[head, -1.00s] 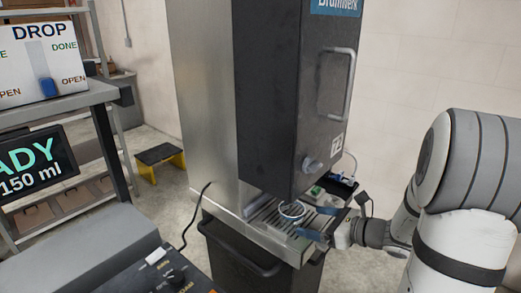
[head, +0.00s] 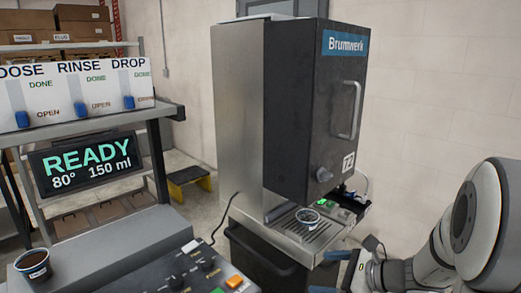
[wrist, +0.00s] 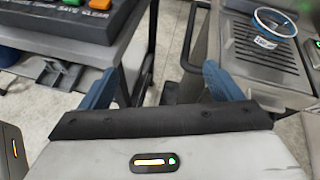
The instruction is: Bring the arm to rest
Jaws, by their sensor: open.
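My gripper (head: 335,270) is at the lower right of the head view, in front of the dispenser (head: 292,100). In the wrist view my gripper (wrist: 160,88) has its two blue fingers wide apart with nothing between them. A cup (head: 307,219) with a blue rim stands on the slotted drip tray (head: 321,236) under the dispenser. The cup also shows at the top right of the wrist view (wrist: 272,24). My gripper is apart from it, on the near side. The cup's contents are not clear.
A control panel (head: 205,272) with knobs and buttons lies at the front. A second cup (head: 34,266) with dark contents stands at the left. A READY screen (head: 88,163) and a lever board (head: 75,95) are behind.

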